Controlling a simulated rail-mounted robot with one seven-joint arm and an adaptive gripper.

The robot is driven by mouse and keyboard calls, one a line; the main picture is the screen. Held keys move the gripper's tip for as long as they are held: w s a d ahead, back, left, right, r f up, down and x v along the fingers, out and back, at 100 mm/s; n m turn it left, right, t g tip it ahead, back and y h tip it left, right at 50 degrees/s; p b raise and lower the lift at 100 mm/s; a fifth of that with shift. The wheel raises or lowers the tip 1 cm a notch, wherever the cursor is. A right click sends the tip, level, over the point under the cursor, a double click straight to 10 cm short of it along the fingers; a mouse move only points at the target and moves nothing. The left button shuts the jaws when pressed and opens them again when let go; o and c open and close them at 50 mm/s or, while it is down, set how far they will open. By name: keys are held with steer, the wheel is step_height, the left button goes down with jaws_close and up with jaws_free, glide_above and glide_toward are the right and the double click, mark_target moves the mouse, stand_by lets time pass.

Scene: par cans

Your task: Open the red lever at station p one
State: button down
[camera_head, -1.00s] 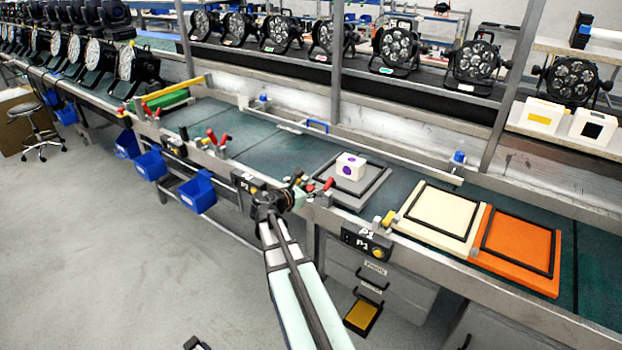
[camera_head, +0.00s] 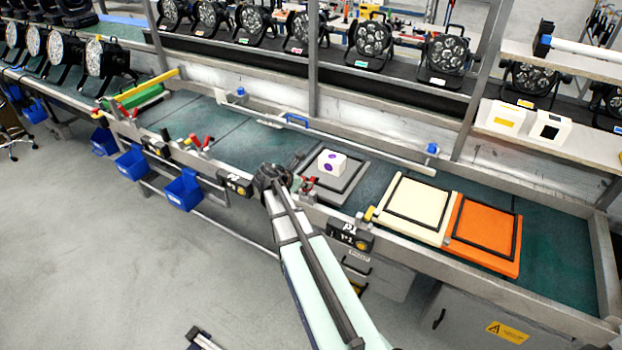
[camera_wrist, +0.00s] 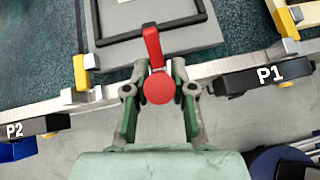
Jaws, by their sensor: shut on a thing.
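In the wrist view a red lever (camera_wrist: 152,48) with a round red knob stands at the rail in front of the grey tray (camera_wrist: 105,40). My gripper (camera_wrist: 159,90) is shut on the lever, with a green-grey finger on each side of the knob. The black P1 box (camera_wrist: 262,77) is to its right and the P2 box (camera_wrist: 35,127) to its left. In the head view red lever parts (camera_head: 308,184) show just right of my wrist, which hides the fingers. The P1 box (camera_head: 345,236) is on the bench front.
A white box with purple dots (camera_head: 331,162) sits on the grey tray. Cream (camera_head: 381,222) and orange (camera_head: 466,250) trays lie to the right. Other red levers (camera_head: 200,142) and blue bins (camera_head: 183,190) are at left.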

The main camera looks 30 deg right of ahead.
stand_by(0.4)
steer(key=c, duration=0.9)
jaws_free()
steer(key=shift+d, duration=0.1)
steer(key=shift+c, duration=0.2)
steer(key=v, duration=1.2)
